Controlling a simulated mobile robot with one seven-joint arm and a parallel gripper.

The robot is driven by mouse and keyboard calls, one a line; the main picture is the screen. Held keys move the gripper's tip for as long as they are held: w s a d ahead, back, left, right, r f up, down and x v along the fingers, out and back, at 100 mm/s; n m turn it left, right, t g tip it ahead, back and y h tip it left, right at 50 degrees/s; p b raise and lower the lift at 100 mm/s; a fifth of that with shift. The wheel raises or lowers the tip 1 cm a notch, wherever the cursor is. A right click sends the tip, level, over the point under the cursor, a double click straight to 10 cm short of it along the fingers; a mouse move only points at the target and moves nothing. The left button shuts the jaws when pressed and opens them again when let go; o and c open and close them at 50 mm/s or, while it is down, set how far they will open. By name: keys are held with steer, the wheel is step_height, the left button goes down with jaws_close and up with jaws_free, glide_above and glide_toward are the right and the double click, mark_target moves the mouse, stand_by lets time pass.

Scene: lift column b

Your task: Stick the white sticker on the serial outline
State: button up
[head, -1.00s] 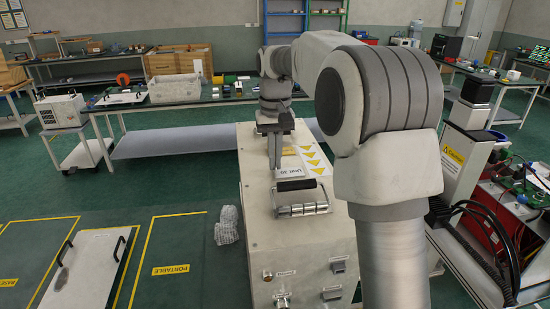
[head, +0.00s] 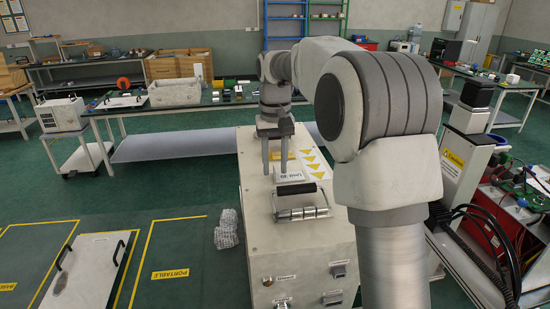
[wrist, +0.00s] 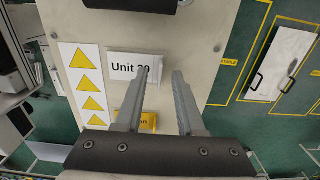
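The white sticker (head: 291,177) reads "Unit" with a number and lies on the pale cabinet top (head: 258,190). It also shows in the wrist view (wrist: 122,66), partly covered by one finger. My gripper (head: 275,172) points down at the sticker's far-left side in the head view. In the wrist view my gripper (wrist: 160,76) has its two fingers apart with nothing between them. One fingertip overlaps the sticker in that picture and the other is just off its right edge. I cannot tell the height above it. I cannot make out the serial outline.
A black handle (head: 296,188) with metal rollers sits nearer on the cabinet top. A strip of yellow triangles (wrist: 84,80) and a partly hidden yellow label (wrist: 149,121) lie beside the sticker. A grey crumpled object (head: 227,229) is on the floor.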

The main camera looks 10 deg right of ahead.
step_height(320, 180, up, 17)
steer(key=p, duration=0.2)
steer(key=shift+r, duration=0.15)
stand_by(0.4)
steer(key=s+d+f+t+b, duration=0.1)
steer(key=s+f+t+b, duration=0.1)
steer(key=s, duration=0.6)
steer(key=s+d+f+t+b, duration=0.1)
steer(key=s+f, duration=0.1)
steer(key=s, duration=0.7)
steer(key=s+d+f+t+b, duration=0.1)
steer(key=s+f+t+b, duration=0.1)
steer(key=s+f, duration=1.1)
steer(key=shift+d+f+t, duration=0.2)
steer(key=shift+f+t, duration=0.1)
steer(key=shift+f, duration=0.55)
steer(key=shift+s, duration=0.1)
